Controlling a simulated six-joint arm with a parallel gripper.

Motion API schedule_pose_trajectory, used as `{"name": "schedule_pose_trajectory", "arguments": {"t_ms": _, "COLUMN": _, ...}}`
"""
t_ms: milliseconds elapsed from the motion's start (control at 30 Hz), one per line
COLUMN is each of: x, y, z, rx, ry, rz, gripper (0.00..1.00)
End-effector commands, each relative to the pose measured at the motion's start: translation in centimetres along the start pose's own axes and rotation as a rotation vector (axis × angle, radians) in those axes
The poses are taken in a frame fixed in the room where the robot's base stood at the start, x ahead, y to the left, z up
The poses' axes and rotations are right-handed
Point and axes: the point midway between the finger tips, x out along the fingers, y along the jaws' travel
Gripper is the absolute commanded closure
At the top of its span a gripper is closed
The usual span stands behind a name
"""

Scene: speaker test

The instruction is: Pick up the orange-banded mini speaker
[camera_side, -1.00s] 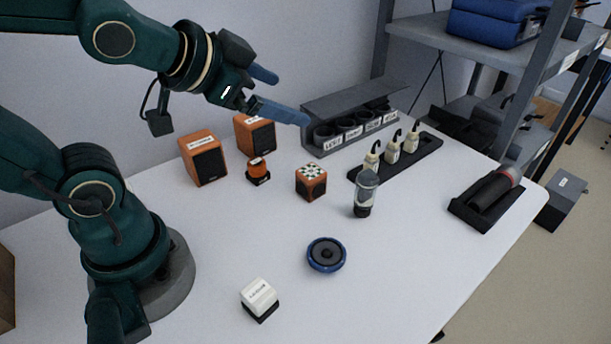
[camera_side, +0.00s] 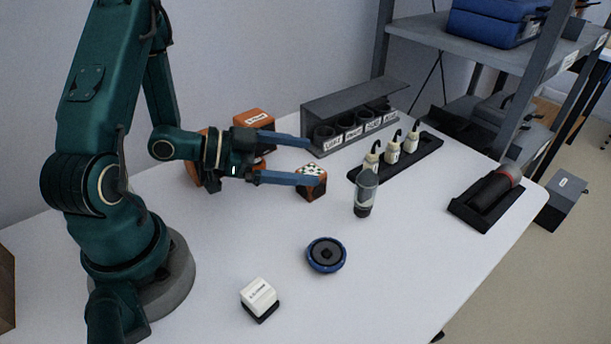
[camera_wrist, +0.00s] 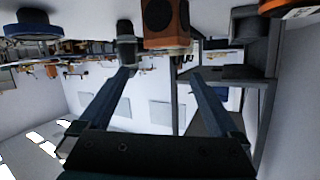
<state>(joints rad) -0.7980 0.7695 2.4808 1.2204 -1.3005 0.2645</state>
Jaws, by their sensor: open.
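A grey rack (camera_side: 352,103), white bottles (camera_side: 391,153) on a black tray and a grey cylinder (camera_side: 364,200) stand right. A blue disc (camera_side: 326,255) and white block (camera_side: 258,293) lie in front.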

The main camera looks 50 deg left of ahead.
Motion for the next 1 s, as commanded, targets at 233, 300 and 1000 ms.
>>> {"name": "schedule_pose_trajectory", "arguments": {"t_ms": 233, "x": -1.0, "y": -0.2, "z": 3.5, "rx": -0.173, "ry": -0.045, "rz": -0.042, "gripper": 0.02}}
{"name": "schedule_pose_trajectory", "arguments": {"t_ms": 300, "x": -1.0, "y": -0.4, "z": 3.6, "rx": -0.180, "ry": -0.047, "rz": -0.051, "gripper": 0.02}}
{"name": "schedule_pose_trajectory", "arguments": {"t_ms": 1000, "x": 4.0, "y": -0.7, "z": 3.9, "rx": -0.177, "ry": -0.048, "rz": -0.053, "gripper": 0.02}}
